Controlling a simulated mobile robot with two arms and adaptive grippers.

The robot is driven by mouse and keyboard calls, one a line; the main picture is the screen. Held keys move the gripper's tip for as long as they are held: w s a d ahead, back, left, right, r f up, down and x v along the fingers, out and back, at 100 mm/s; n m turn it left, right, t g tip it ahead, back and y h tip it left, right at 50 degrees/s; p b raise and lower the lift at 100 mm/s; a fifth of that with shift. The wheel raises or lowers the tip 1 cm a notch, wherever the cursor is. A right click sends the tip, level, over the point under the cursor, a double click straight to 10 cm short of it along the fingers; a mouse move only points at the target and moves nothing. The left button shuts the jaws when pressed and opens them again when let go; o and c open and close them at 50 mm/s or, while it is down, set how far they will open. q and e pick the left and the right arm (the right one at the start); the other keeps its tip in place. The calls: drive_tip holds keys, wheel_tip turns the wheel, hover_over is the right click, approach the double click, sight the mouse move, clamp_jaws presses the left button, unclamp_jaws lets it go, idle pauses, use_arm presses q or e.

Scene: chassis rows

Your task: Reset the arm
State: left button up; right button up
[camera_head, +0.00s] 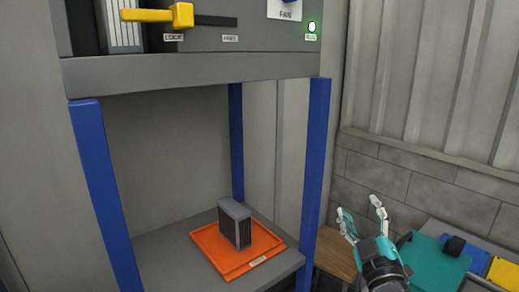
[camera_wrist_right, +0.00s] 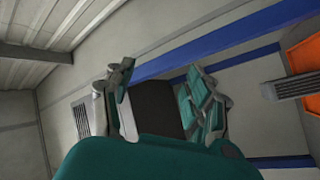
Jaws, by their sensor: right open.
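My right gripper (camera_head: 362,222) is open and empty at the right in the head view, in front of the wall and to the right of the blue-legged rack. Its fingers point up. In the right wrist view the gripper (camera_wrist_right: 160,90) also shows open, with nothing between its fingers. My left gripper is not in view.
A grey finned module (camera_head: 235,225) stands upright on an orange tray (camera_head: 215,258) on the rack's lower shelf (camera_head: 160,245). Above is a grey chassis with a yellow lever (camera_head: 160,15) and a lit green light (camera_head: 311,26). A teal case (camera_head: 440,262) and yellow item (camera_head: 505,272) lie lower right.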

drive_tip(key=s+d+f+m+g, duration=0.1)
drive_tip(key=s+f+m+g, duration=0.2)
drive_tip(key=f, duration=0.5)
drive_tip(key=s+f+g+h, duration=0.1)
drive_tip(key=s+f+g, duration=0.2)
drive_tip(key=s+f, duration=0.35)
drive_tip(key=s+d+f+m+g, duration=0.1)
drive_tip(key=s+f+m+g, duration=0.2)
drive_tip(key=f, duration=0.6)
drive_tip(key=s+a+f+g+y, duration=0.15)
drive_tip(key=s+f+g, duration=0.35)
drive_tip(key=s, duration=0.5)
drive_tip(key=s+a+f+g, duration=0.2)
drive_tip(key=s+f+g, duration=0.3)
drive_tip(key=s, duration=0.5)
wheel_tip(320, 180, down, 27)
drive_tip(key=s+d+f, duration=0.1)
drive_tip(key=s+f, duration=0.7)
drive_tip(key=s+d+f+g, duration=0.1)
drive_tip(key=s+d+f, duration=0.1)
drive_tip(key=s+f, duration=0.7)
drive_tip(key=shift+s+d, duration=0.25)
